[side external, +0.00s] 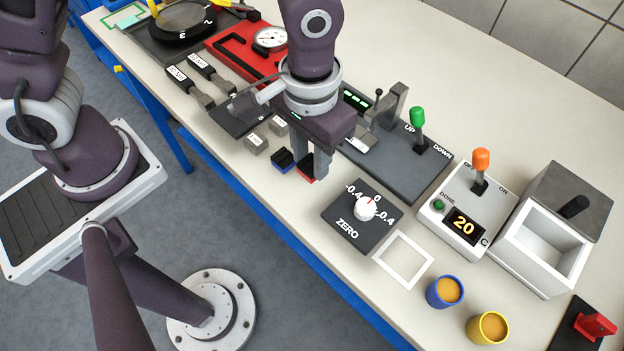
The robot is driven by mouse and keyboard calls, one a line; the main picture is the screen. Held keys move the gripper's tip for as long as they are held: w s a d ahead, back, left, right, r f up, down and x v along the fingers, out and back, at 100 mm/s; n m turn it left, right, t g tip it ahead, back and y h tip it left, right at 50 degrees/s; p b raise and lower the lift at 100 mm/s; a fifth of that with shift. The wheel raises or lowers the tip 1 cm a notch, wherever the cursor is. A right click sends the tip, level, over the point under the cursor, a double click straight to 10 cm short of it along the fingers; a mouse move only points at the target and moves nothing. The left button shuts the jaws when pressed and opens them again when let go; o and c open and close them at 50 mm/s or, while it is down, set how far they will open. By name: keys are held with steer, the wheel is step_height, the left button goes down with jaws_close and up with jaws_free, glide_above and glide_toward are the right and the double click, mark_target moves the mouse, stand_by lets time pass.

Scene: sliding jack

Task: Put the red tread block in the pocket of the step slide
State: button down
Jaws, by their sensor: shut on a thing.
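My gripper (308,170) points down over the bench and is shut on the red tread block (306,181). The block shows as a small red piece low between the fingers, and the fingers hide most of it. I cannot tell whether it touches the bench. A similar dark block with a blue side (284,161) lies just left of the gripper. Behind it is a dark lever panel (405,170) marked UP and DOWN, with a light grey piece (361,144) and an upright grey bracket (392,106). I cannot clearly make out the step slide's pocket; my gripper partly covers that area.
Two small grey labelled blocks (256,143) sit left of the gripper. A ZERO knob box (361,214) stands in front right. Further right are a white frame (404,260), a control box with orange lever (468,205), an open bin (544,242) and two cups (445,292).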

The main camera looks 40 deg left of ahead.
steer(key=w+a+r, duration=0.7)
steer(key=w+a, duration=0.3)
steer(key=w, duration=0.3)
step_height(320, 180, down, 10)
steer(key=shift+a+r, duration=0.1)
steer(key=shift+a, duration=0.05)
steer(key=c, duration=1.3)
jaws_free()
steer(key=shift+c, duration=0.2)
